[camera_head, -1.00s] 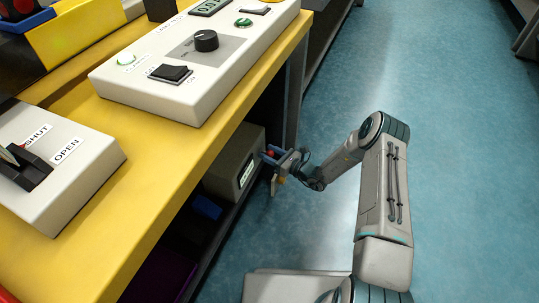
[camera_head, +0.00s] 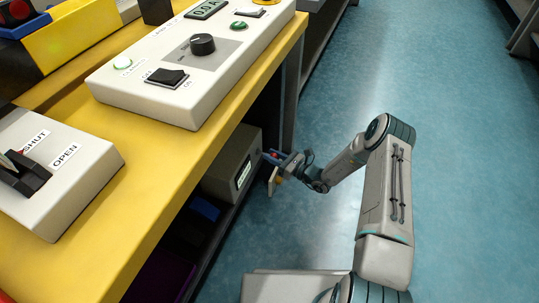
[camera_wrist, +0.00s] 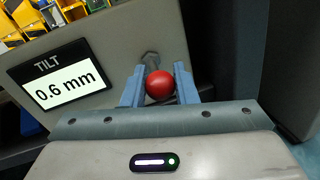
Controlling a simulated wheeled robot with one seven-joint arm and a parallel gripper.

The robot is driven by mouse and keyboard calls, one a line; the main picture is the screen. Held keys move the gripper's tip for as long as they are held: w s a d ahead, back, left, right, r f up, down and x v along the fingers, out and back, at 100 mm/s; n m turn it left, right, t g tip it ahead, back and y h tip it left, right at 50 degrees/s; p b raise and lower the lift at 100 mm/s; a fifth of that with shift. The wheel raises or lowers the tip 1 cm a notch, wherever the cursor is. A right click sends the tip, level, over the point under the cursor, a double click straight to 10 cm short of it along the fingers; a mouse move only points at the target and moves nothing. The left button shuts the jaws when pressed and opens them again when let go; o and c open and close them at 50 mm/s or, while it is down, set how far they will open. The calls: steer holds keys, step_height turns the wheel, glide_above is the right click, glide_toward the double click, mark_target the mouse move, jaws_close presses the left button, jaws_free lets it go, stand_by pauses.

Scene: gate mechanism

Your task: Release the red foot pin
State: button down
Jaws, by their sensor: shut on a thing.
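The red foot pin shows in the wrist view as a red ball-shaped knob (camera_wrist: 160,85) in front of a grey metal fitting (camera_wrist: 151,60) on a grey box. My gripper (camera_wrist: 160,84) is shut on the knob, with one blue finger on each side of it. In the head view my gripper (camera_head: 272,160) is low at the front of the yellow bench, beside the grey box (camera_head: 235,165) under it. The knob is too small there to make out clearly. The pin's shaft is largely hidden behind the knob.
A display (camera_wrist: 63,82) on the box reads "TILT 0.6 mm". The yellow bench top (camera_head: 150,160) overhangs the box and carries a white control panel (camera_head: 190,60) and a SHUT/OPEN lever box (camera_head: 55,175). The blue floor (camera_head: 330,90) to the right is clear.

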steer(key=shift+d+f, duration=0.1)
steer(key=shift+d, duration=0.1)
steer(key=c, duration=1.2)
jaws_free()
steer(key=shift+d, duration=0.15)
steer(key=shift+o, duration=0.2)
steer(key=shift+s, duration=0.1)
steer(key=p+v, duration=0.3)
steer(key=v, duration=1)
steer(key=shift+s+d+p, duration=0.2)
steer(key=shift+s+p, duration=0.05)
steer(key=shift+p, duration=0.1)
